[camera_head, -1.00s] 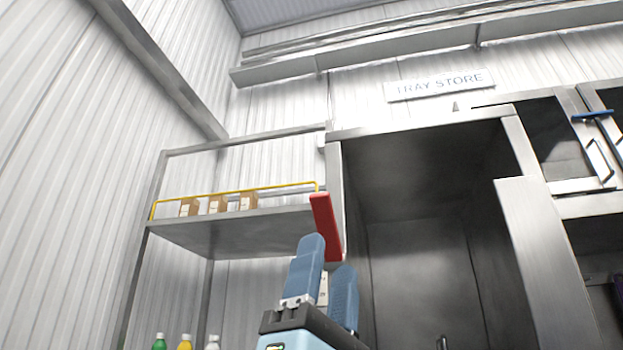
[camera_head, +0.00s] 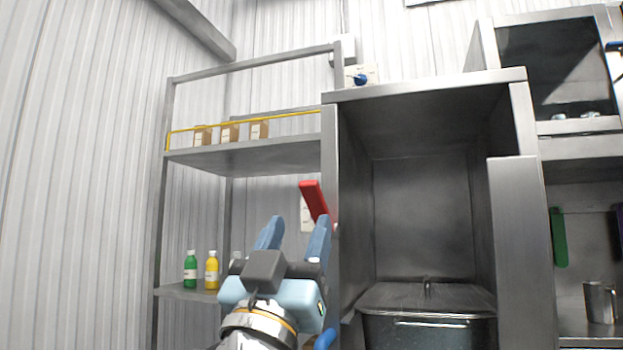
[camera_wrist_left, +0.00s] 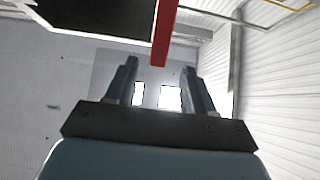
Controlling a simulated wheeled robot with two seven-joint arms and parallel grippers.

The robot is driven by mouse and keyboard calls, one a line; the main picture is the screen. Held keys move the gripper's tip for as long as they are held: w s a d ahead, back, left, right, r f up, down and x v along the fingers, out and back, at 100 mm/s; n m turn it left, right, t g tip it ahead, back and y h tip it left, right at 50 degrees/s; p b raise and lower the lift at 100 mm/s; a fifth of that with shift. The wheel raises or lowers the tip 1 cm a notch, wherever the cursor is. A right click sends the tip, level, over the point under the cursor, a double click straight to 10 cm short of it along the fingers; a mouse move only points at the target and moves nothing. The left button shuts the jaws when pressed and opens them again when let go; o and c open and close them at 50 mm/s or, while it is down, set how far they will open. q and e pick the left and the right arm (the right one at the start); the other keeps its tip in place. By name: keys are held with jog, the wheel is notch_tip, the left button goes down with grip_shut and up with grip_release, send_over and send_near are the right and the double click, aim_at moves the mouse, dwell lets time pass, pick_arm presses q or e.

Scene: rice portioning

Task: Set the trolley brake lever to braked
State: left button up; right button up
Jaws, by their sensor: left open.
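A red lever (camera_head: 314,200) stands out at the left side of the steel cabinet's upright in the head view, tilted with its upper end to the left. I take it to be the brake lever; its lower end is partly hidden. My left gripper (camera_head: 294,230) is open, fingers pointing up, just below and left of the lever in the picture. In the left wrist view the lever (camera_wrist_left: 164,35) hangs down from the top between the lines of the open fingertips (camera_wrist_left: 159,70). Nothing is visibly held, and I cannot tell contact. My right gripper is out of view.
The cabinet bay (camera_head: 425,215) right of the lever holds a lidded dark container (camera_head: 427,328). A wire-railed shelf (camera_head: 245,157) with small boxes is at left. Green (camera_head: 190,270) and yellow (camera_head: 211,270) bottles stand below it. A blue knob (camera_head: 360,79) is above.

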aim_at(312, 198)
pick_arm(q)
jog(key=p+x, duration=0.2)
jog(key=x, duration=0.6)
jog(key=shift+w+r+p, duration=0.15)
jog(key=shift+r+p, duration=0.1)
jog(key=shift+p, duration=0.1)
grip_shut()
